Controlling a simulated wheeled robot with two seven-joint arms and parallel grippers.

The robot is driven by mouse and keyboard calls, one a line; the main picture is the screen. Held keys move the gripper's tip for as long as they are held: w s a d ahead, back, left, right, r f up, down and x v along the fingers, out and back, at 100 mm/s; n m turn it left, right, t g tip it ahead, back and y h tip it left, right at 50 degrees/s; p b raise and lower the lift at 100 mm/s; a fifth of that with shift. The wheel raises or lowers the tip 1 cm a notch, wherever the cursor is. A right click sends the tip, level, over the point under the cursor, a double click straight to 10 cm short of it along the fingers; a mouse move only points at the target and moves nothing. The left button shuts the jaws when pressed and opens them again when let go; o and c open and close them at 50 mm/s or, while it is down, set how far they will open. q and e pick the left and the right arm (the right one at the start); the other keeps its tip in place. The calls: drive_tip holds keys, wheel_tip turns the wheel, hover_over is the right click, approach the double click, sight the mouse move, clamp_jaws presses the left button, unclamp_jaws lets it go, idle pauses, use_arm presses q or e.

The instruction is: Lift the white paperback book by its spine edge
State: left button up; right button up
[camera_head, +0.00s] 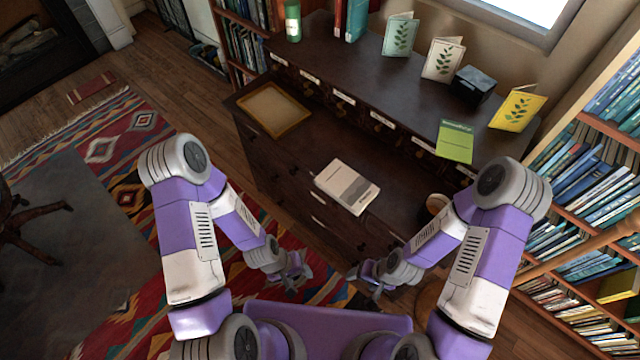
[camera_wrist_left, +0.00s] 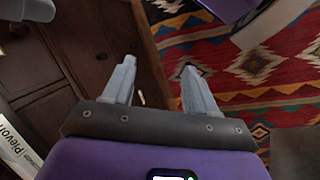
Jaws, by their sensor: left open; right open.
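The white paperback book (camera_head: 346,186) lies flat on the dark wooden cabinet top, near its front edge, with a grey band on its cover. It also shows in part at the lower left of the left wrist view (camera_wrist_left: 18,145), with dark lettering on its edge. My left gripper (camera_head: 297,284) is open and empty, in front of the cabinet and below left of the book. In the left wrist view its two fingers (camera_wrist_left: 158,85) stand apart with nothing between them. My right gripper (camera_head: 365,280) is open, below the book in the head view, apart from it.
A wooden tray (camera_head: 273,110) lies left on the cabinet (camera_head: 310,140). A green booklet (camera_head: 455,141) and a round cup (camera_head: 437,203) are to the right. Standing cards (camera_head: 400,36) and a dark box (camera_head: 473,84) are on the upper shelf. A patterned rug (camera_head: 128,160) covers the floor.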

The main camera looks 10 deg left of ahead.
sight(334, 197)
use_arm(q)
drive_tip(key=w+d+n+g+h+p, duration=0.15)
drive_tip(key=d+n+h, duration=0.55)
drive_tip(key=n, duration=1.1)
drive_tip(key=w+r+n+t+h, duration=0.1)
drive_tip(key=w+r+n+t, duration=0.1)
drive_tip(key=w+n+t, duration=0.2)
drive_tip(key=w+a+r+n+t+h, duration=0.1)
drive_tip(key=w+n+t, duration=0.3)
drive_tip(key=w+n, duration=0.4)
drive_tip(key=w+a+r+n+t+h, duration=0.1)
drive_tip(key=w+r+n+t, duration=0.2)
drive_tip(key=w+n, duration=0.4)
drive_tip(key=shift+a+r+n+t+h, duration=0.2)
drive_tip(key=shift+r+n+t+h, duration=0.1)
drive_tip(key=shift+n+t, duration=0.4)
drive_tip(key=x, duration=0.5)
drive_tip(key=shift+w+d+f, duration=0.1)
drive_tip(key=shift+w, duration=0.1)
clamp_jaws()
